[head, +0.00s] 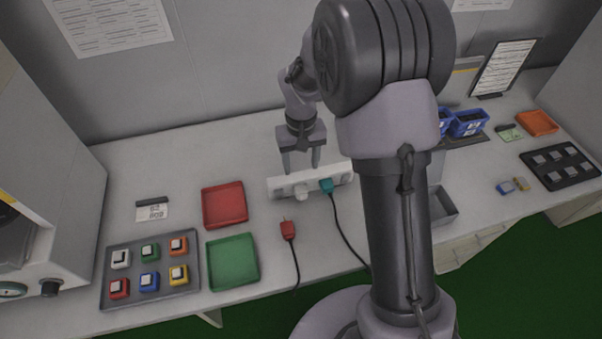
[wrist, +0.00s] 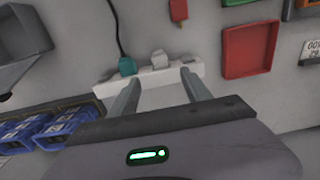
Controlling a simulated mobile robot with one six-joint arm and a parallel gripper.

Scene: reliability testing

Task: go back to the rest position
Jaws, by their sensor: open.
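My gripper (head: 301,163) hangs over the back edge of a white power strip (head: 283,187) near the middle of the bench. Its two fingers are apart with nothing between them. In the wrist view my gripper (wrist: 158,84) also shows open, its fingertips near the power strip (wrist: 190,73). I cannot tell whether the tips touch the strip. A teal plug (head: 326,186) and a white plug (head: 301,192) sit at the strip. A red plug (head: 288,229) with a dark cord lies on the bench in front of it.
A red tray (head: 225,205) and a green tray (head: 232,262) lie left of the strip. A dark tray (head: 192,284) holds several coloured blocks. Blue bins (head: 468,123) and a grey box (head: 441,206) stand to the right. A machine (head: 50,190) stands at the left edge.

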